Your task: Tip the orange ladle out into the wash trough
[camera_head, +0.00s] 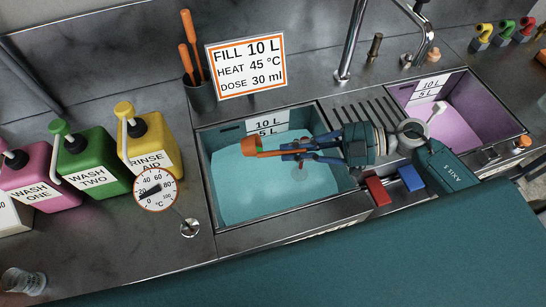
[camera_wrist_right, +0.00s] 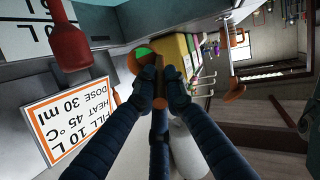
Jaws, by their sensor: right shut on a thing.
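My right gripper (camera_head: 291,152) reaches in from the right above the left basin (camera_head: 208,185), which holds teal water below a 10 L / 5 L label. It is shut on the handle of the orange ladle (camera_head: 250,147). The ladle's bowl is at the left end, over the water and apart from it. In the right wrist view my right gripper (camera_wrist_right: 160,88) closes on the handle, and the ladle bowl (camera_wrist_right: 133,64) shows green inside. I cannot tell exactly how far the bowl is tilted. My left gripper is not in view.
Pink, green (camera_head: 95,162) and yellow (camera_head: 150,145) jugs and a dial thermometer (camera_head: 156,189) stand left of the basin. A cup of orange-handled tools (camera_head: 201,96) and a sign (camera_head: 246,68) stand behind. A purple basin (camera_head: 480,105) and tap (camera_head: 349,45) are to the right.

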